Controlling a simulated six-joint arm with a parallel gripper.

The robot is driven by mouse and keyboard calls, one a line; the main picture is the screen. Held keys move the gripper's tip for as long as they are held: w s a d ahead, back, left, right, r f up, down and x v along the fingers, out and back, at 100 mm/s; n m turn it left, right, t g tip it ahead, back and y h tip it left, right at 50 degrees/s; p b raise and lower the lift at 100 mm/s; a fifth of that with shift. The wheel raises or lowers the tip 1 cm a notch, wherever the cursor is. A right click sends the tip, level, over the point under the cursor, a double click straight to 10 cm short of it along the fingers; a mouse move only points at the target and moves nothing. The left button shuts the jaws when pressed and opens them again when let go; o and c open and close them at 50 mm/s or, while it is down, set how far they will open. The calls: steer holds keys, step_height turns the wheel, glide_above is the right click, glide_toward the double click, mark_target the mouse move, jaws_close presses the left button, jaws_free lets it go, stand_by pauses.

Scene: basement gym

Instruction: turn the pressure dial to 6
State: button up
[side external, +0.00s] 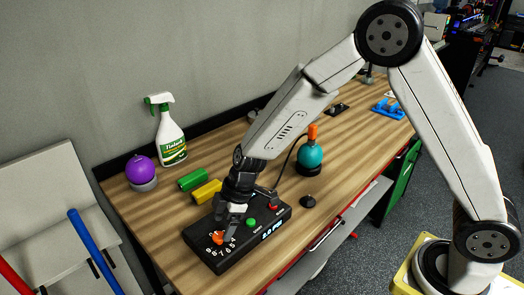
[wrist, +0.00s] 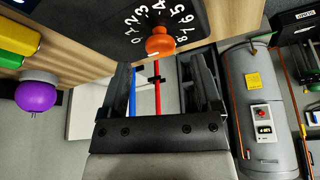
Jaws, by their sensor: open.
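The pressure dial is an orange knob (side external: 217,237) on the left end of a black control box (side external: 240,256), with white numbers around it. In the wrist view the knob (wrist: 160,42) is just beyond the fingertips, with numbers arcing around its far side; I cannot tell which number it points to. My gripper (side external: 229,218) is low over the dial end of the box and partly hides the dial. In the wrist view my gripper (wrist: 160,66) is open, its two fingers apart with nothing between them. Whether a finger touches the knob is unclear.
The box also carries a green button (side external: 250,222), a red button (side external: 272,207) and a small lit display (side external: 272,229). Yellow (side external: 207,192) and green (side external: 192,179) blocks, a purple ball (side external: 140,168), a spray bottle (side external: 170,137) and a teal bulb (side external: 311,157) stand behind on the bench.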

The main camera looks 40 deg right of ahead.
mark_target(219, 239)
steer(key=shift+x, duration=1.4)
jaws_close()
steer(key=shift+m, duration=0.3)
steer(key=shift+s+m+t+h, duration=0.1)
steer(key=shift+m+t+h, duration=0.4)
steer(key=shift+m, duration=1.1)
steer(key=shift+m+t, duration=0.3)
steer(key=shift+m, duration=0.2)
steer(key=shift+s+a+m+t+h, duration=0.1)
steer(key=shift+m+t+h, duration=0.3)
steer(key=shift+m, duration=1.1)
